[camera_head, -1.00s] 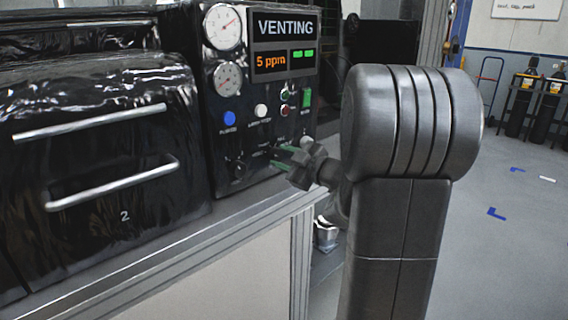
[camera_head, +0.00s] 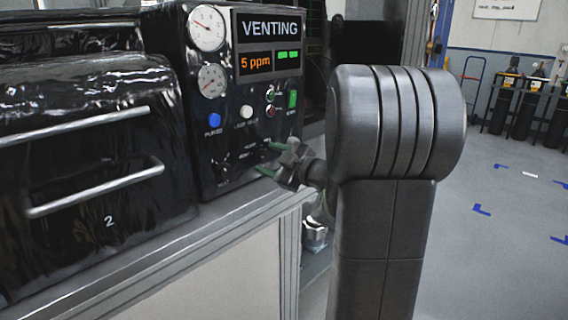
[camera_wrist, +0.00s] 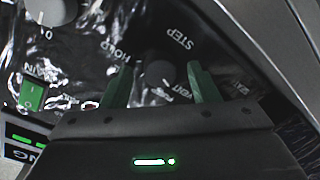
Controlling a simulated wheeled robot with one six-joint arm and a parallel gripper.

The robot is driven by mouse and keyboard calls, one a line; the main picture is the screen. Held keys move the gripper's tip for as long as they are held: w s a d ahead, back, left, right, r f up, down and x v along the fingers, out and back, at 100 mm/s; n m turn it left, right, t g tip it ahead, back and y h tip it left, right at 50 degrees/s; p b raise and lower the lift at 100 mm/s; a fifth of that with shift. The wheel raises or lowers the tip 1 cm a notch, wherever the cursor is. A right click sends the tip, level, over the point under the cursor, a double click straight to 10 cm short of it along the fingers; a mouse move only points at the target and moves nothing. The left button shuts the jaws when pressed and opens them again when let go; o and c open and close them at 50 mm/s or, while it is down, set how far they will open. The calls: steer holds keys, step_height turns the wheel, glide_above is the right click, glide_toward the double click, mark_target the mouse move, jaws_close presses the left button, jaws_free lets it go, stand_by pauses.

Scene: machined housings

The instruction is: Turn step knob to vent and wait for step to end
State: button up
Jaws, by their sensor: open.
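The step knob (camera_wrist: 158,74) is a small dark round knob in the wrist view, with STEP, HOLD and VENT lettering around it. My gripper (camera_wrist: 159,80) is open, with one green finger on each side of the knob and visible gaps between. In the head view, my gripper (camera_head: 268,159) is at the lower right of the black control panel (camera_head: 215,135); the knob cannot be made out clearly there. The display (camera_head: 270,42) reads VENTING and 5 ppm, with two green blocks. The knob's pointer direction is too dark to tell.
Two round gauges (camera_head: 207,28) and a blue button (camera_head: 214,120) are on the panel. A green switch (camera_wrist: 33,95) and a grey knob (camera_wrist: 52,10) show in the wrist view. Black drawers with metal handles (camera_head: 95,188) stand left. Open floor (camera_head: 500,270) lies right.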

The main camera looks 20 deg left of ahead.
steer(key=v, duration=1.3)
steer(key=shift+d, duration=0.25)
steer(key=shift+a, duration=0.1)
steer(key=x, duration=1.3)
steer(key=shift+a, duration=0.3)
